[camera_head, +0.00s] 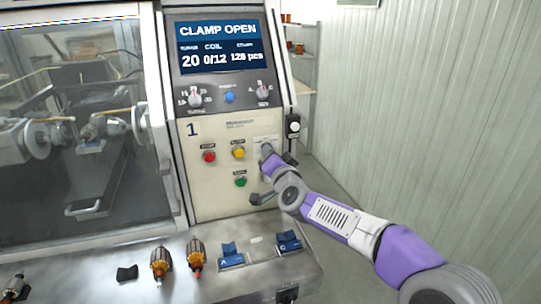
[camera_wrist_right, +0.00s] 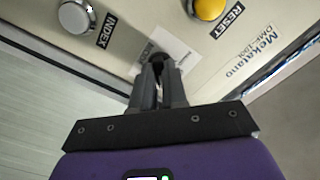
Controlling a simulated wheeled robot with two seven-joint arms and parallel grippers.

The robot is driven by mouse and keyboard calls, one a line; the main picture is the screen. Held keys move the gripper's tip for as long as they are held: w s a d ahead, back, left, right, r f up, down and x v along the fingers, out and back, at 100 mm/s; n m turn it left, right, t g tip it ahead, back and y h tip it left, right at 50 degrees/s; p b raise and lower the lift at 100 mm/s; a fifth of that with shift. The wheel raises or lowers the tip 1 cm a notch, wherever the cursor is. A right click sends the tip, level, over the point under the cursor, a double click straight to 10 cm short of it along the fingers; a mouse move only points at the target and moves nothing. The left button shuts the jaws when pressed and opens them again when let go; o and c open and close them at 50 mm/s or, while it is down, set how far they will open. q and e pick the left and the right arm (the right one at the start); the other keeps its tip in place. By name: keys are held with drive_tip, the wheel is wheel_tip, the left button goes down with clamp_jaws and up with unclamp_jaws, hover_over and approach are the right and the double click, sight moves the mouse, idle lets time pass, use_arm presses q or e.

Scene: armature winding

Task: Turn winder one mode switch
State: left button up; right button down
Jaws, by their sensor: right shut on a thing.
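Winder one's control panel (camera_head: 220,180) carries a large "1" and a screen (camera_head: 220,45) reading "CLAMP OPEN", 20 and 0/12. My right gripper (camera_head: 267,151) reaches the panel's right side, at a pale label plate (camera_head: 265,139). In the right wrist view my right gripper (camera_wrist_right: 158,78) has its two fingers shut on a small dark knob (camera_wrist_right: 158,60) in front of a white plate (camera_wrist_right: 172,47). This looks like the mode switch; its pointer and markings are hidden or too small to read. My left gripper is not in view.
Red (camera_head: 209,157), yellow (camera_head: 238,152) and green (camera_head: 240,181) buttons sit left of my gripper. Armatures (camera_head: 160,262) and blue holders (camera_head: 231,259) stand on the bench (camera_head: 215,285) below.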

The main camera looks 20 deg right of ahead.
drive_tip(key=c, duration=1.2)
unclamp_jaws()
drive_tip(key=shift+o, duration=0.2)
drive_tip(key=shift+s, duration=0.1)
drive_tip(key=s, duration=0.7)
drive_tip(key=shift+s+d+b, duration=0.15)
drive_tip(key=shift+s+b, duration=0.05)
drive_tip(key=shift+b, duration=0.1)
drive_tip(key=shift+f, duration=0.1)
